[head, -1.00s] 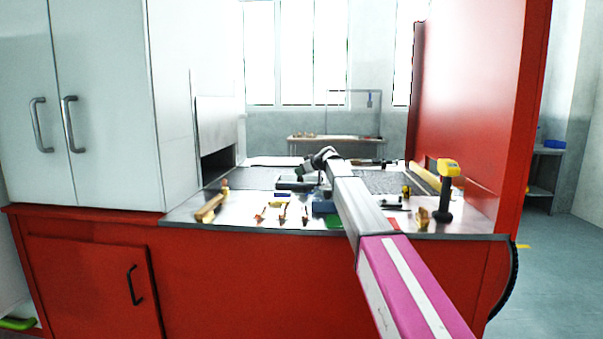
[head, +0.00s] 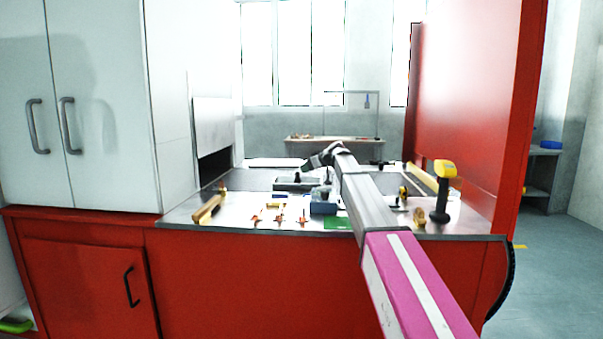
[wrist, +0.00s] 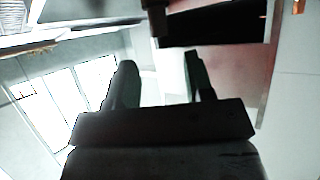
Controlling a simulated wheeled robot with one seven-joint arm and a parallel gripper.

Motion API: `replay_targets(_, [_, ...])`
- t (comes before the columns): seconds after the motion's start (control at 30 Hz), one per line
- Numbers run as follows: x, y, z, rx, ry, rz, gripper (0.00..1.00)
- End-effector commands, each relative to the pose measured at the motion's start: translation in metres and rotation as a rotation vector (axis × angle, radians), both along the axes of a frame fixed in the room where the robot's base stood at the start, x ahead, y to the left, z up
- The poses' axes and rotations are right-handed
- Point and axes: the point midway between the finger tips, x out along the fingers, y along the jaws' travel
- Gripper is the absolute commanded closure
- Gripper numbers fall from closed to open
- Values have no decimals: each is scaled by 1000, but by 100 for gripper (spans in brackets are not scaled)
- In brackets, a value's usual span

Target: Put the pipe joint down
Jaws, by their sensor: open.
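My gripper (wrist: 159,66) is open in the wrist view. Its two dark fingers stand apart with a pale, bright background between them and nothing held. In the head view, my arm reaches over the steel bench (head: 180,216) and bends down at its far end. The fingers there are too small and too covered by the arm to make out. I cannot pick out the pipe joint for sure in either view. A small dark piece stands on a grey tray (head: 284,186) left of the arm's end, but I cannot tell what it is.
Several small orange pieces (head: 279,215) lie near the bench front, beside a blue box (head: 322,208) and a green sheet (head: 338,223). A yellow-topped black tool (head: 443,190) stands at right. A tall red panel (head: 465,110) bounds the right; white cabinets (head: 100,100) stand left.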

Motion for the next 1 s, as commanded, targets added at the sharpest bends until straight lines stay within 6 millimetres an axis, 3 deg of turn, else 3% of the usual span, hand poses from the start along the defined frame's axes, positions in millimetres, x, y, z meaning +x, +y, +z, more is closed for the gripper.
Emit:
replay_targets(0.2, [-21,-28,19,1,-1,-1,52])
replay_targets(0.43, [-28,-40,27,0,0,0,52])
replay_targets(0.8, [-29,-39,27,-1,0,-3,52])
replay_targets(1.0, [-36,-16,25,-43,20,-104,52])
